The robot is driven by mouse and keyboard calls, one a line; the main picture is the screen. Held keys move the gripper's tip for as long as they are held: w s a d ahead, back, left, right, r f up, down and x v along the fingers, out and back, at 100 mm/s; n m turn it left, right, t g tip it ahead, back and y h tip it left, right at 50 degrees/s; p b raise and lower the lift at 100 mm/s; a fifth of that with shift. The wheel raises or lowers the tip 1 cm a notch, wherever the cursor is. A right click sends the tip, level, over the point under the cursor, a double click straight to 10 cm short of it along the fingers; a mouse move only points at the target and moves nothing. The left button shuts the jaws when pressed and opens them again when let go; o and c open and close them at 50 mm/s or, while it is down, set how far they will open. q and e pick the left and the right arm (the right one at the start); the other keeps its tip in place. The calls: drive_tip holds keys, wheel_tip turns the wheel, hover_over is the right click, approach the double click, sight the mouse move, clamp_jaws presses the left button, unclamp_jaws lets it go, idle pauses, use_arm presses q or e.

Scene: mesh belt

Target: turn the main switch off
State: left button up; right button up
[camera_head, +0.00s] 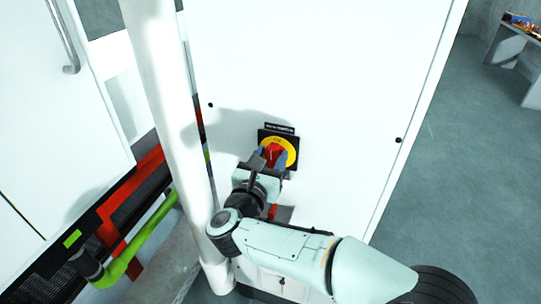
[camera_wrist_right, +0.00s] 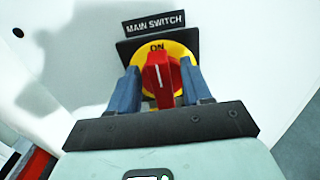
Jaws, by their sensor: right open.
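The main switch is a red rotary handle (camera_wrist_right: 162,78) on a yellow disc (camera_wrist_right: 181,50) with a black backing plate (camera_wrist_right: 127,47). Its label (camera_wrist_right: 154,22) reads MAIN SWITCH, and ON shows at the top of the disc. The handle stands roughly upright, with its white mark near ON. In the head view the handle (camera_head: 271,153) is on the white cabinet front. My right gripper (camera_wrist_right: 160,90) is open, with one blue finger on each side of the handle. I cannot tell whether the fingers touch it. My left gripper is not in view.
A white post (camera_head: 170,110) stands left of the switch, close to my right arm. A green pipe (camera_head: 143,245) and a dark belt frame with red parts (camera_head: 120,208) lie at lower left. A table (camera_head: 518,50) stands far right, with open grey floor (camera_head: 470,140) before it.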

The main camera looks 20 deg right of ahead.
clamp_jaws()
